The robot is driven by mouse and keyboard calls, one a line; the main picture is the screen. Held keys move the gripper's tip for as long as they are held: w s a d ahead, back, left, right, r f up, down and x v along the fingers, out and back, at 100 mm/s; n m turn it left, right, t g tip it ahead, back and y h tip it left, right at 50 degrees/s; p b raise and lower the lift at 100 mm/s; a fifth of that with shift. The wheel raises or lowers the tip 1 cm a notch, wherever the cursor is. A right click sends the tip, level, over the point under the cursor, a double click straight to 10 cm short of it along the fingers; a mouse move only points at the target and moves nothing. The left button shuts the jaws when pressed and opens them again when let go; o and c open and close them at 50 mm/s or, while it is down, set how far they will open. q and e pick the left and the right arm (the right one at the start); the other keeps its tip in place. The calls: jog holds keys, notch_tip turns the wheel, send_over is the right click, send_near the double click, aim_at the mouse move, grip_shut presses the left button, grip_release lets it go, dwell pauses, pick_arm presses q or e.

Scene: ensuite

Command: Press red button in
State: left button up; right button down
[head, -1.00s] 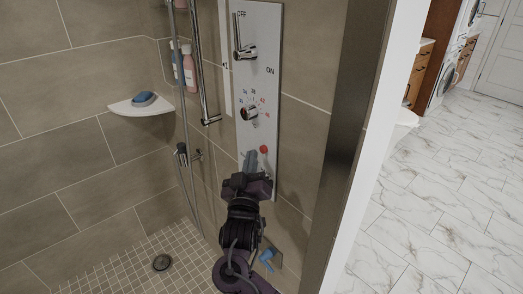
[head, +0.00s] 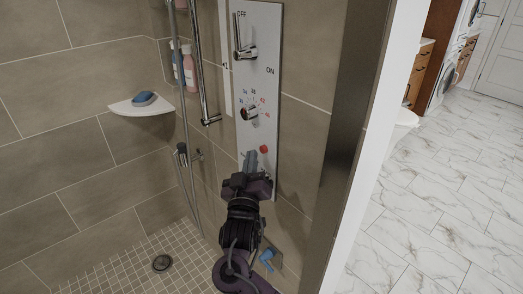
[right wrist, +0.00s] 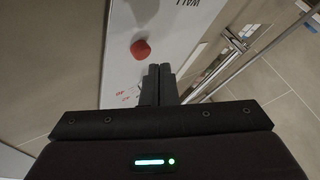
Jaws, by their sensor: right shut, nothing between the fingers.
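The red button (head: 263,149) sits on the lower part of the white shower panel (head: 262,60), below the dial. It also shows in the right wrist view (right wrist: 141,49), a little left of and beyond my fingertips. My right gripper (head: 250,158) is shut and empty, just below and left of the button in the head view. It also shows in the right wrist view (right wrist: 160,68) with its fingers together. A small gap in the picture separates the fingertips from the button; I cannot tell how far they are from the panel. My left gripper is not in view.
The panel carries a lever (head: 242,40) marked OFF and ON and a round dial (head: 249,112). A shower rail and hose (head: 201,75) run left of it. A corner shelf (head: 141,107) holds a blue soap. A metal frame edge (head: 345,130) stands right of the panel.

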jog(key=shift+w+d, duration=0.25)
jog(key=shift+d, duration=0.1)
jog(key=shift+w+d, duration=0.25)
jog(key=shift+d, duration=0.1)
dwell(1.1)
jog(key=shift+s+a+p, duration=0.3)
jog(key=shift+s+a, duration=0.25)
jog(key=shift+a, duration=0.2)
